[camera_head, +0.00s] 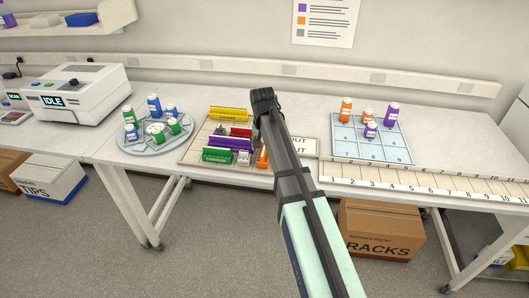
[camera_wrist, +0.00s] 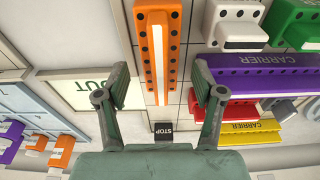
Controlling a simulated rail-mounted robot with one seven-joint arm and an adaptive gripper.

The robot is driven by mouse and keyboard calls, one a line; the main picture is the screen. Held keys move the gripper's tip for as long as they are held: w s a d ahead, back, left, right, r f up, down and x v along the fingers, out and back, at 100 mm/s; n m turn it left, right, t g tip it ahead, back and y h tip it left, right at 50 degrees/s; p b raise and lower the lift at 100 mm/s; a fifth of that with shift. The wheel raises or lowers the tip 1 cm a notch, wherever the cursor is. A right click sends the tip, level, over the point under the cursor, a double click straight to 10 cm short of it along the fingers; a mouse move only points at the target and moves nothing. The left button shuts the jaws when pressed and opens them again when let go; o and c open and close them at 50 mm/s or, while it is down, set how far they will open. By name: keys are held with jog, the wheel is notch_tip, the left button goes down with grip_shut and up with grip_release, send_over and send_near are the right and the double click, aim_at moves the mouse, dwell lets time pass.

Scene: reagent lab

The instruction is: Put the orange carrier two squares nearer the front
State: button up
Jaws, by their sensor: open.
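The orange carrier (camera_wrist: 157,45) is a long bar with a pale strip along its top and dark dots. In the head view the orange carrier (camera_head: 263,156) shows at the board's front right, partly hidden by my arm. My gripper (camera_wrist: 160,82) is open, one finger on each side of the carrier's rear part in the wrist view. I see no contact with it. A black STOP block (camera_wrist: 163,131) lies behind the carrier in the same lane. The squared board (camera_head: 190,152) holds the carriers.
Purple (camera_head: 231,143), green (camera_head: 217,155), red (camera_head: 240,132) and yellow (camera_head: 229,113) carriers lie left of the orange one. A white block (camera_wrist: 237,25) is near the green carrier. An OUT sign (camera_head: 304,147) is right of the board, then a blue grid (camera_head: 345,148) with bottles.

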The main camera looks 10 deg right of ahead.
aim_at(264, 149)
jog(key=r, duration=0.3)
jog(key=s+r+b, duration=0.1)
jog(key=r, duration=0.5)
jog(key=shift+s+a, duration=0.15)
jog(key=shift+a, duration=0.05)
